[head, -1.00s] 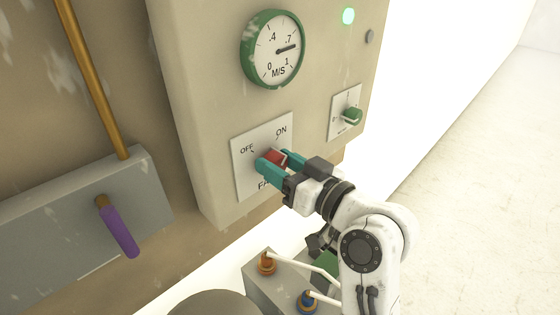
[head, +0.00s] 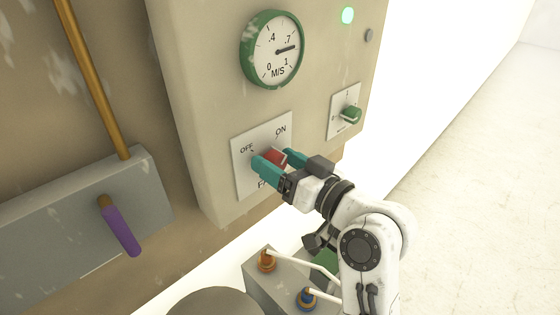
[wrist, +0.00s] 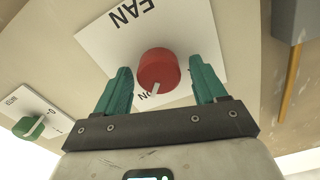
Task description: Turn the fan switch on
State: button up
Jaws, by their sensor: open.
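The fan switch is a red round knob (head: 274,158) on a white plate (head: 243,180) marked OFF at left, ON at upper right and FAN below. It also shows in the wrist view (wrist: 158,68), where its white pointer line is turned toward the partly hidden ON mark. My gripper (head: 275,159) has teal fingers, one on each side of the knob. In the wrist view my gripper (wrist: 163,68) is open, with a visible gap between the knob and each finger. My fingers hide part of the plate and the FAN label in the head view.
A green-rimmed M/S gauge (head: 273,49) sits above, its needle past .7. A green lamp (head: 347,15) is lit. A smaller green knob (head: 351,115) is at right. A purple-handled lever (head: 120,230) is at left. A grey box with orange (head: 266,261) and blue (head: 307,298) toggles stands below.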

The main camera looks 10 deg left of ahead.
jog(key=b+v, duration=0.1)
jog(key=v, duration=0.9)
jog(key=shift+s+d+b, duration=0.25)
jog(key=shift+d+b, duration=0.05)
jog(key=shift+b, duration=0.1)
